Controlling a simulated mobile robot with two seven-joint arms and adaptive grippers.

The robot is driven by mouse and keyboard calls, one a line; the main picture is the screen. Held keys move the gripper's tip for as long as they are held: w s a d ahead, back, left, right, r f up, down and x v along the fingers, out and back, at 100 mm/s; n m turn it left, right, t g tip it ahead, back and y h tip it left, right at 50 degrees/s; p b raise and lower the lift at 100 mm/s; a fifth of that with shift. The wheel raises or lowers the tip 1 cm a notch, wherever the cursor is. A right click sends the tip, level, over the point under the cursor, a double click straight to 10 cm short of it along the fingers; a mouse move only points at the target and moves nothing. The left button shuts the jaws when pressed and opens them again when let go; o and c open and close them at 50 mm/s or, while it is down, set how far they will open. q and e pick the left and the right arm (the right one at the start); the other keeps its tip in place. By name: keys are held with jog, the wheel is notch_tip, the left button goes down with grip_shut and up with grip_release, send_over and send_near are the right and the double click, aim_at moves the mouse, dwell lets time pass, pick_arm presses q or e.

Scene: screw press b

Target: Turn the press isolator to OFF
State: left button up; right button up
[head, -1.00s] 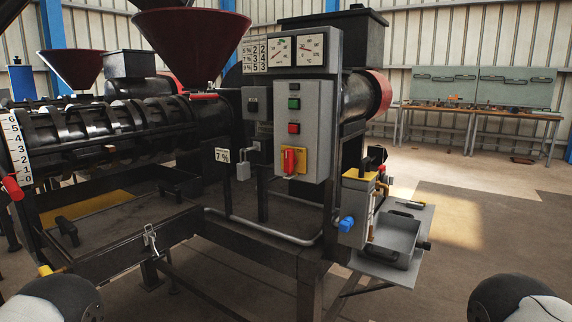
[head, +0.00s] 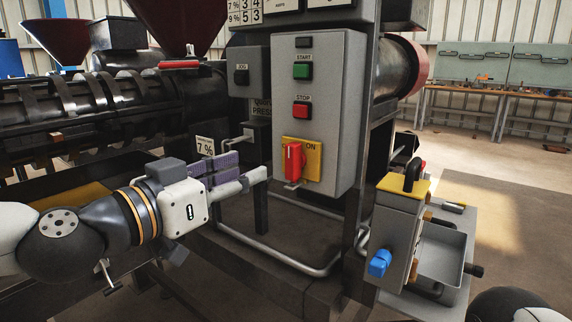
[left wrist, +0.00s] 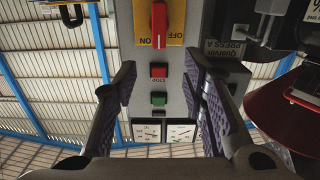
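The press isolator is a red handle (head: 293,160) on a yellow plate (head: 314,166), low on the grey control box. The handle stands upright, with ON at the plate's upper right. The left wrist view shows the handle (left wrist: 159,25) and plate (left wrist: 176,30) upside down at the top, with OFF to the right of the handle. My left gripper (head: 252,167) is left of the isolator, apart from it. In the left wrist view its purple-padded fingers (left wrist: 160,78) are wide apart with nothing between them. My right gripper is out of view.
The box (head: 330,120) carries a green START button (head: 303,72) and a red STOP button (head: 302,110). A grey JOG box (head: 248,75) is left of it. A grey box with a blue knob (head: 379,263) and a tray stands at right. A bent pipe (head: 285,258) runs below.

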aim_at(289, 146)
pick_arm(q)
jog(key=x, duration=0.7)
jog(key=r+b+x, duration=0.1)
jog(key=x, duration=0.3)
jog(key=shift+w+d, duration=0.1)
jog(key=shift+d, duration=0.15)
grip_shut()
